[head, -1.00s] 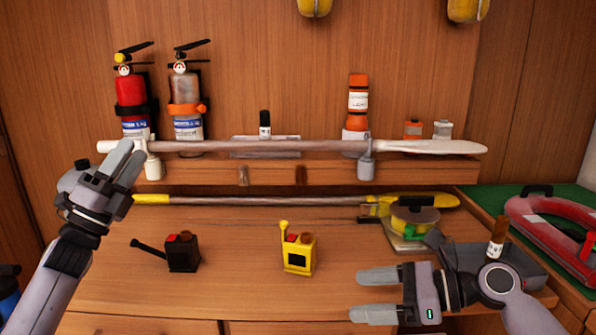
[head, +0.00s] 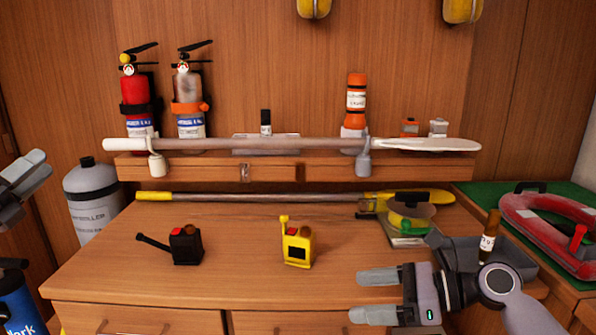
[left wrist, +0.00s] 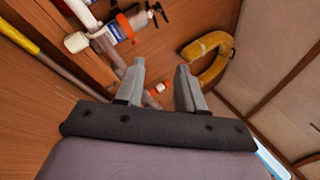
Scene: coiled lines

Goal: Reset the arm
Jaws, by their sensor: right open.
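My left gripper (head: 30,178) is at the far left edge of the head view, partly cut off by the frame and away from the worktop. In the left wrist view its two grey fingers (left wrist: 160,78) stand apart with nothing between them. My right gripper (head: 370,296) is over the front right of the wooden worktop (head: 240,275), its two fingers apart and pointing left. It holds nothing.
Paddles (head: 260,145) lie along the shelf and behind the radios. A grey cylinder (head: 92,197) stands left of the worktop.

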